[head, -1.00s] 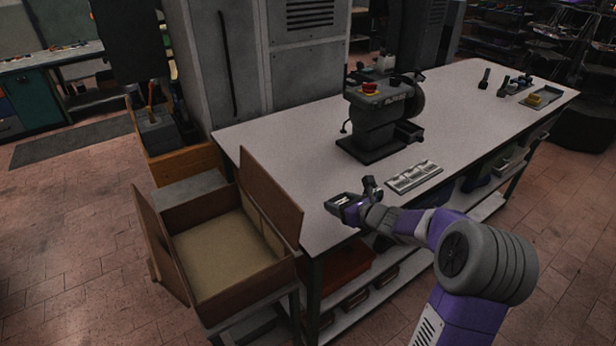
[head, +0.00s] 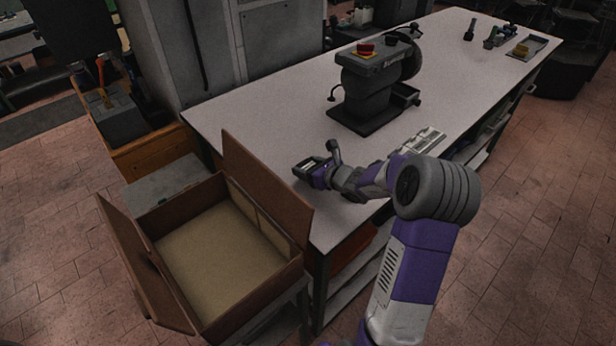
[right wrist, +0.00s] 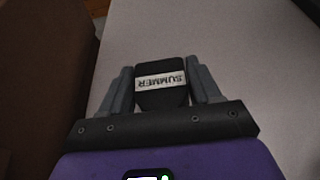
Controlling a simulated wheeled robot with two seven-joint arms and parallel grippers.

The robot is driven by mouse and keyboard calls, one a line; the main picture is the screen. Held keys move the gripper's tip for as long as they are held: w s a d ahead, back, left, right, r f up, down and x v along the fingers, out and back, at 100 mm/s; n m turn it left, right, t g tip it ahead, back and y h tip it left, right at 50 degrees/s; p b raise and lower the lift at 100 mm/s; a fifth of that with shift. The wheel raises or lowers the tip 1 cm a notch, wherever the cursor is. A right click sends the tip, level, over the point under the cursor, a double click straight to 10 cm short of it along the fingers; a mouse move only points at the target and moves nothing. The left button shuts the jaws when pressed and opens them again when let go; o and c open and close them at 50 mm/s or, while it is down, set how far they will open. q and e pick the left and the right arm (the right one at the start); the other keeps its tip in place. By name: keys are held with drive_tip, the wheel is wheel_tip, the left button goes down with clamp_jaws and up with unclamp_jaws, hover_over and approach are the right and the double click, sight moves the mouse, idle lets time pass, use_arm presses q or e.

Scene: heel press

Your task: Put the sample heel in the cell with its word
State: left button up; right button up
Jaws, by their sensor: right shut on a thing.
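My right gripper (head: 308,168) is shut on a dark heel (right wrist: 161,95). In the right wrist view the heel sits between both fingers, with a white label reading SUMMER, upside down in that picture. The gripper is over the left end of the pale workbench, just beyond the raised flap of an open box. A light tray (head: 424,139) lies on the bench to the right of the gripper, partly hidden by my arm. Its words are too small to read. My left gripper is not in view.
The open cardboard box (head: 272,182) stands left of the bench (head: 240,120), its flaps raised. A dark press (head: 370,95) with a red button stands behind the tray. The bench between gripper and press is clear.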

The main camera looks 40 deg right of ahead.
drive_tip(key=shift+w+f+b, duration=0.1)
drive_tip(key=shift+f+b, duration=0.35)
drive_tip(key=shift+f, duration=1.45)
drive_tip(key=shift+f, duration=0.15)
drive_tip(key=o, duration=1.1)
